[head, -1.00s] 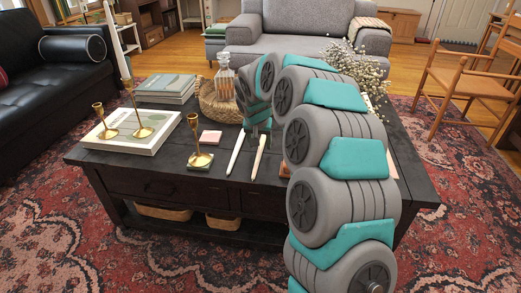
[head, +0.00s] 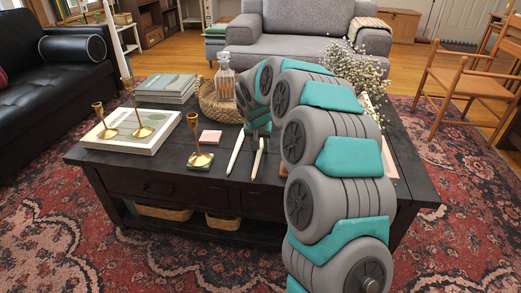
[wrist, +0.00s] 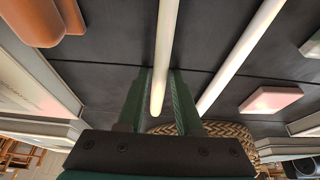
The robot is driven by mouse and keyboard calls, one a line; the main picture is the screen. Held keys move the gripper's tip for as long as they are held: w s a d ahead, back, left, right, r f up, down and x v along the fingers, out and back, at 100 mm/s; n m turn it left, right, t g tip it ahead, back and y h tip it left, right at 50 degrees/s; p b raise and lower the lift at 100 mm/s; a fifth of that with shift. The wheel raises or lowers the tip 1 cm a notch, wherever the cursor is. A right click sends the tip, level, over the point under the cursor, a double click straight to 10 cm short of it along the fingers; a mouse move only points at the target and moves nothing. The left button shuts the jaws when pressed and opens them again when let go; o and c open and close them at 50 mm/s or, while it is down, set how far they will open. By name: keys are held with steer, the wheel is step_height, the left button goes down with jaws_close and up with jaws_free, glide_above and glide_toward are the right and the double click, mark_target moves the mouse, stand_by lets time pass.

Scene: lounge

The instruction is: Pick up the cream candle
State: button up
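The cream candle (head: 258,160) lies on the dark coffee table (head: 300,200), and its far part is hidden by my gripper in the head view. In the wrist view the cream candle (wrist: 165,50) runs between my two fingers, with its end near them. My gripper (wrist: 160,85) is open, one finger on each side of the candle, with small gaps showing. My gripper (head: 258,138) is low over the table in the head view. A paler white candle (head: 236,154) lies just left of it, and to the right in the wrist view (wrist: 240,55).
A pink note block (head: 210,137) and a brass candle holder (head: 198,150) stand to the left. A woven basket (head: 218,105) with a glass decanter (head: 225,80) is behind. A brown object (wrist: 35,20) lies at the wrist view's upper left.

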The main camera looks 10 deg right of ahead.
jaws_close()
steer(key=shift+r, duration=0.15)
stand_by(0.4)
